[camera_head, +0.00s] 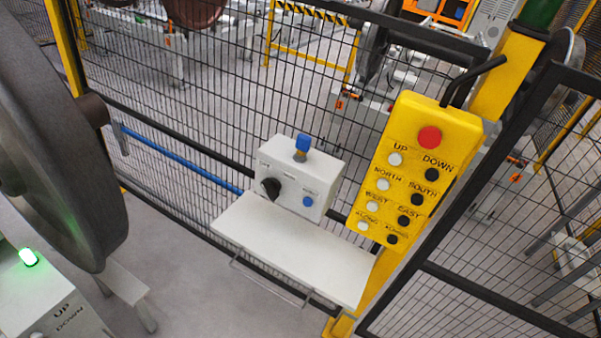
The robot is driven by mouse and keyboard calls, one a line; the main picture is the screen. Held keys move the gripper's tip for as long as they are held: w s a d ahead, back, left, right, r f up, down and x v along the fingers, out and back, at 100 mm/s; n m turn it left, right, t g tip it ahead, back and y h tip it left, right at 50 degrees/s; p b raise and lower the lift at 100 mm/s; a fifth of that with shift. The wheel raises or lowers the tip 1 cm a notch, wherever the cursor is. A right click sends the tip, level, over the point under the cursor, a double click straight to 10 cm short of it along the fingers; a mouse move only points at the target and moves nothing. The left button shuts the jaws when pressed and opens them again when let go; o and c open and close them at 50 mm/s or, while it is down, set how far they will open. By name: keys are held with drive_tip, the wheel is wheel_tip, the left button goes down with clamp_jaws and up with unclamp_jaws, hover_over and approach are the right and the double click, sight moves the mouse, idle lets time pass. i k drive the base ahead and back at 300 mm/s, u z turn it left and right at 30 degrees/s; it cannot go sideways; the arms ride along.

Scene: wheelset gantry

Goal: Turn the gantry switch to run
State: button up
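The gantry switch (271,188) is a black rotary knob on the left of the front face of a small white control box (325,177). Small labels sit above the knob, too small to read, so I cannot tell which setting it points to. A blue button (308,201) is on the right of the same face, and a blue piece (302,143) stands on top of the box. The box sits at the back of a white shelf (290,245). My gripper does not show in this view.
A yellow pendant (412,165) with a red button and labelled direction buttons hangs right of the box. Black mesh fencing (190,110) runs behind. A large dark wheel (70,150) fills the left, above a white UP/DOWN box (50,300) with a green light. Grey floor is clear in front.

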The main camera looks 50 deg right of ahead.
sight(272, 186)
drive_tip(key=z, duration=0.35)
drive_tip(key=i, duration=0.9)
drive_tip(key=z, duration=0.4)
